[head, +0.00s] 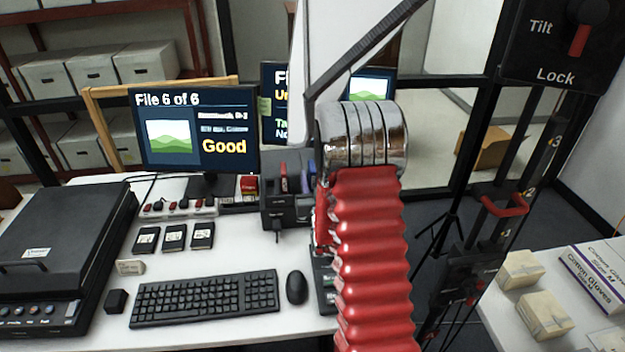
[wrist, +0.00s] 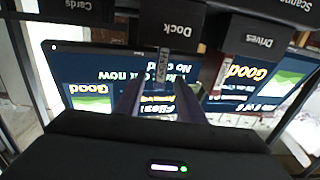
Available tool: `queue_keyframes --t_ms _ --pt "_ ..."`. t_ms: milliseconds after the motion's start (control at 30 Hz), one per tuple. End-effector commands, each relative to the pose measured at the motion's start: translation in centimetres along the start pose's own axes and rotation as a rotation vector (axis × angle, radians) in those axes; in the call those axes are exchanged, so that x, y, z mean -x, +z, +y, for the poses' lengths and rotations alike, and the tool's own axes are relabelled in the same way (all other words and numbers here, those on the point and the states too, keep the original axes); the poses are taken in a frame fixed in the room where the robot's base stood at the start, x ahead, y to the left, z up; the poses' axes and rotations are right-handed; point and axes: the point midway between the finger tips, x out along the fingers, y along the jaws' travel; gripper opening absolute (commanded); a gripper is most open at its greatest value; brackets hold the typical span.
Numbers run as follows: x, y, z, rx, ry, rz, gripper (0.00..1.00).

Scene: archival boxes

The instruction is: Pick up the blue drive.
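A monitor (head: 195,130) reads "File 6 of 6" and "Good". A second screen (head: 273,105) is partly hidden by my arm. A keyboard (head: 205,297), a mouse (head: 296,287), several black drives (head: 174,237) and a black scanner-like machine (head: 60,240) take up the desk.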

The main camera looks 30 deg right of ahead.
Motion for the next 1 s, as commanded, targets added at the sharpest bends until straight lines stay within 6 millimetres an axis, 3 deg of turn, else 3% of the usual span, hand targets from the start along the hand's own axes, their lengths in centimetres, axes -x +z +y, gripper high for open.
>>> queue_keyframes --t_ms 400,1000 --pt "-4.5 0.2 0.0 0.0 -0.001 -0.001 0.36" --pt "-4.8 0.2 0.0 0.0 -0.002 0.0 0.35"
